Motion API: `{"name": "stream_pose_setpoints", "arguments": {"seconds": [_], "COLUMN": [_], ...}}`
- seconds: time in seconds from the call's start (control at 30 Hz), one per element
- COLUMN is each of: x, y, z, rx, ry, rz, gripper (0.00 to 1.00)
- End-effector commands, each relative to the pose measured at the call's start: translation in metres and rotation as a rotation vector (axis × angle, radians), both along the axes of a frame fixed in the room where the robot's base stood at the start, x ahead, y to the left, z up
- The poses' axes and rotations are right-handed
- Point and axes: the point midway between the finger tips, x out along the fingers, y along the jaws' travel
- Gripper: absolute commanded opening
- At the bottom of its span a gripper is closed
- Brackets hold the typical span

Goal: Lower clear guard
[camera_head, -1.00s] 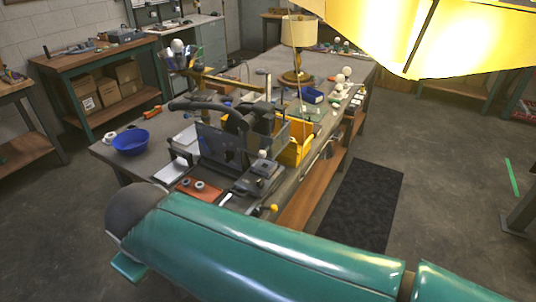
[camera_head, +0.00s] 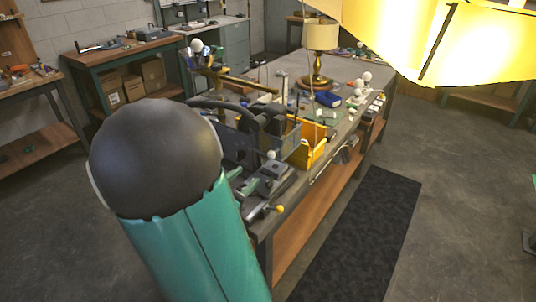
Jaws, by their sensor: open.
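A bench machine (camera_head: 265,178) with a grey base and a yellow-knobbed lever stands at the near end of the long workbench. A dark, see-through panel (camera_head: 236,148), possibly the clear guard, stands upright above it. My arm's black joint hides its left part, and I cannot tell whether it is raised or lowered. A black curved part arches over the panel. My arm's green link and black joint fill the lower left foreground. My gripper is not visible in this view.
The workbench (camera_head: 283,78) holds a lamp with a cream shade (camera_head: 321,37), a yellow bin (camera_head: 310,142), a blue box (camera_head: 328,99) and several white bulbs. A dark floor mat (camera_head: 365,235) lies right of it. Open floor extends farther right.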

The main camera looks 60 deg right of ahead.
Motion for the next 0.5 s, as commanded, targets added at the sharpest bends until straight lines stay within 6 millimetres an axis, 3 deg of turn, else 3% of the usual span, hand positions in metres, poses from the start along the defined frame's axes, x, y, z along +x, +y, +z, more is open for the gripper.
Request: {"name": "stream_pose_setpoints", "arguments": {"seconds": [0.17,0.5], "x": [-0.005,-0.015], "y": [-0.021,-0.086], "z": [0.001,0.000], "rx": [-0.002,0.000], "ry": [-0.002,-0.003], "rz": [-0.004,-0.003], "gripper": [0.45,0.45]}}
